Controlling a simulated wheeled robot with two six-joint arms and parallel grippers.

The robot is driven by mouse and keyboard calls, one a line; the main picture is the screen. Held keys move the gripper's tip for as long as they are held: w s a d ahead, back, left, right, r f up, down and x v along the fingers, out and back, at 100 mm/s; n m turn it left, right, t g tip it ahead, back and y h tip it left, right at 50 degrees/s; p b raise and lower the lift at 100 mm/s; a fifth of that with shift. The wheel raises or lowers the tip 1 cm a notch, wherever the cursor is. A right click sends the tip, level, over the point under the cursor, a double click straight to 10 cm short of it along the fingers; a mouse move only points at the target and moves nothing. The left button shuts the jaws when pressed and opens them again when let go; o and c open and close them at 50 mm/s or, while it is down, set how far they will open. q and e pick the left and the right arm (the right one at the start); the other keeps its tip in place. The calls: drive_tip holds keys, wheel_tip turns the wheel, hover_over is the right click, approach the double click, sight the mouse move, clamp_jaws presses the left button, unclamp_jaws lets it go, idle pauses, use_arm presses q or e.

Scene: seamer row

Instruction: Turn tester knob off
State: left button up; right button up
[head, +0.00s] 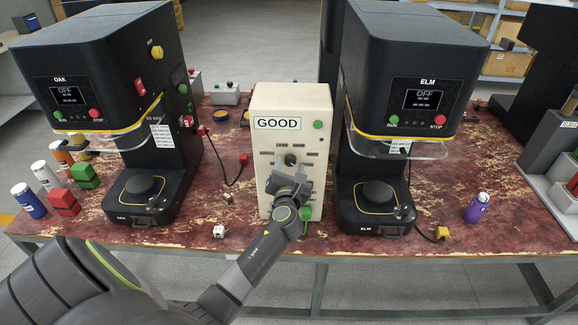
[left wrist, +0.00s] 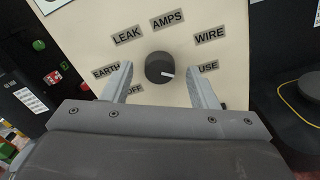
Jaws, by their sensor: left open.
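The tester (head: 262,150) is a cream upright box between two black machines, with a "GOOD" display and a green round button. Its dark round knob (left wrist: 160,67) sits amid the labels EARTH, LEAK, AMPS, WIRE, FUSE and OFF. The knob's white mark points right, towards FUSE; OFF is at lower left, partly hidden by a finger. The knob also shows in the head view (head: 291,160). My left gripper (head: 290,177) is open in front of the tester, its fingers (left wrist: 160,84) on either side of the knob and apart from it. My right gripper is out of view.
The black OAK machine (head: 100,60) stands left and the ELM machine (head: 410,60) right, close to the tester. Red and green blocks (head: 63,203), several cans (head: 28,201) and a purple bottle (head: 476,207) stand on the worn red bench (head: 210,195). A black cable lies left of the tester.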

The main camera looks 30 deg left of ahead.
use_arm(q)
drive_tip(key=shift+c, duration=0.2)
drive_tip(key=c, duration=0.9)
